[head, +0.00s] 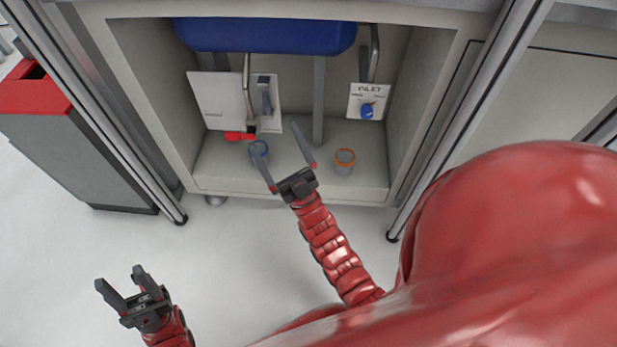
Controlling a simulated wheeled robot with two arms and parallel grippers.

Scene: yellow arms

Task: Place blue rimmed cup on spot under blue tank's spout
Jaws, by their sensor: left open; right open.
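The blue rimmed cup (260,147) stands upright on the cabinet floor, left of centre. The blue tank (265,35) is at the top of the cabinet. A grey metal spout (247,88) comes down from it and ends behind and slightly left of the cup. A small red patch or object (236,136) is on the floor near the spout's end. My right gripper (275,137) is open over the cabinet floor, its left finger overlapping the cup in the picture; contact cannot be told. My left gripper (119,275) is open and empty, outside the cabinet at lower left.
An orange rimmed cup (345,157) stands right of my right gripper. A panel marked INLET (368,102) with a blue knob hangs at the right. A grey post (319,100) stands mid-cabinet. Metal frame posts flank the opening; a red-topped bin (75,150) stands left.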

